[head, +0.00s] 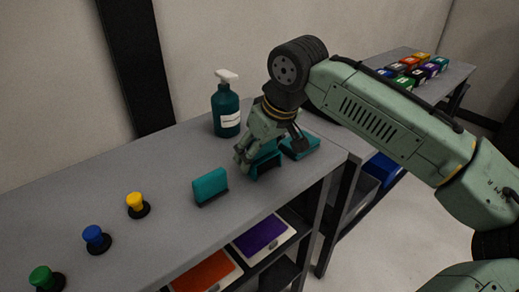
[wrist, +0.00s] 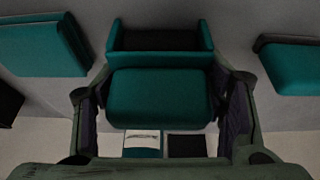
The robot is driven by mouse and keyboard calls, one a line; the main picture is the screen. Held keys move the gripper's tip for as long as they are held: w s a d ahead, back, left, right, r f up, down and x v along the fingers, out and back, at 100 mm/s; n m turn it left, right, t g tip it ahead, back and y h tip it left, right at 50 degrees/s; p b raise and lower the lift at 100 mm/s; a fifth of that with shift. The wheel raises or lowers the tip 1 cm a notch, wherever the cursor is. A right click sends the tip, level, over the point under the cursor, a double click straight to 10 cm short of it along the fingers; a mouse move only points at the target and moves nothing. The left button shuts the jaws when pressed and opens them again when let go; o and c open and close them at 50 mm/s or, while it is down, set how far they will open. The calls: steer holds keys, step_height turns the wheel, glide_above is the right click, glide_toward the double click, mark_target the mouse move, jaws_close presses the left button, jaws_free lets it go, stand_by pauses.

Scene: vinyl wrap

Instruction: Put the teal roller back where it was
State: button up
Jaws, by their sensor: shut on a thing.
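My gripper (head: 250,160) is over the front part of the bench, its fingers pointing down. In the wrist view its two fingers (wrist: 160,108) are on either side of a rounded teal block, which I take for the teal roller (wrist: 160,95), and are shut on it. A teal piece with raised ends, like a cradle (wrist: 160,40), lies directly behind the roller. I cannot tell whether the roller rests in it or is just clear of it. In the head view the fingers hide most of the roller, and teal parts (head: 266,165) show beneath them.
A teal upright piece with a dark base (head: 210,187) stands to the left. A flat teal block (head: 300,147) lies close on the right. A teal spray bottle (head: 226,108) stands behind. Yellow (head: 136,202), blue (head: 95,236) and green (head: 42,276) knobs line the bench (head: 165,170).

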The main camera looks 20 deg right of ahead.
steer(key=shift+s+f, duration=0.1)
steer(key=shift+f, duration=0.35)
steer(key=shift+c, duration=1.2)
steer(key=o, duration=1.3)
steer(key=shift+f, duration=0.1)
steer(key=shift+o, duration=1.3)
steer(key=shift+r, duration=0.2)
steer(key=shift+r, duration=0.2)
steer(key=b+v, duration=0.1)
steer(key=v, duration=1.1)
steer(key=shift+r, duration=0.45)
